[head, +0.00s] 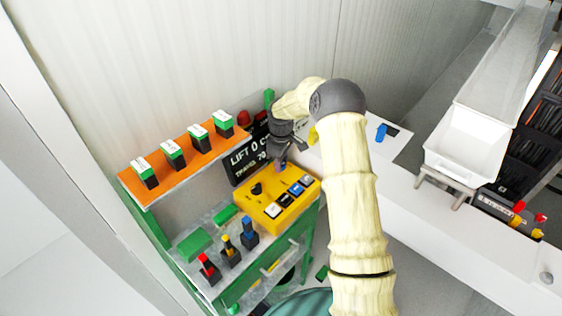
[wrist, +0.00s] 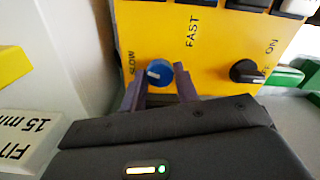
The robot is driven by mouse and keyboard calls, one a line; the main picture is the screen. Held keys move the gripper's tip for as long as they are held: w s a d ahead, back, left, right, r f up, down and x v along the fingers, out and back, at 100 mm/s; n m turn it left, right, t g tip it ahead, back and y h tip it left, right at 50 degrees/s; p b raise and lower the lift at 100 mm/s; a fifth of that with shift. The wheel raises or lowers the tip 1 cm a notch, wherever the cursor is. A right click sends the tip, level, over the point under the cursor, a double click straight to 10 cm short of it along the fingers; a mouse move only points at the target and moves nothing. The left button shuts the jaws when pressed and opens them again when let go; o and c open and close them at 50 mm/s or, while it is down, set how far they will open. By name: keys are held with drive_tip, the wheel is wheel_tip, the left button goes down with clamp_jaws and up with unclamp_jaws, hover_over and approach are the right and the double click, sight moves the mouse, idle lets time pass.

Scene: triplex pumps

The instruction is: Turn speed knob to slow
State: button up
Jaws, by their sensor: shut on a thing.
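The yellow control box (head: 285,212) stands on the green bench in the head view, and its face fills the top of the wrist view (wrist: 215,55). The blue speed knob (wrist: 160,72) sits between the printed words SLOW on its left and FAST at its upper right. Its white mark lies on its left side, toward SLOW. My gripper (wrist: 160,80) is shut on the knob, with a purple finger on each side. In the head view my gripper (head: 281,163) is over the box's far corner, and the knob is mostly hidden there.
A black ON knob (wrist: 246,71) is to the right on the same face. Several push buttons (head: 284,199) line the box. A dark display (head: 250,158) stands behind it. Red, yellow and blue-topped items (head: 229,254) stand in front, and an orange shelf (head: 182,163) is at left.

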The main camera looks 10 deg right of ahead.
drive_tip(key=shift+w+r+n, duration=0.1)
drive_tip(key=shift+n, duration=1.8)
drive_tip(key=o, duration=1)
drive_tip(key=shift+c, duration=0.2)
wheel_tip(320, 180, up, 17)
drive_tip(key=b, duration=0.2)
drive_tip(key=shift+r+b, duration=0.2)
drive_tip(key=shift+b, duration=0.2)
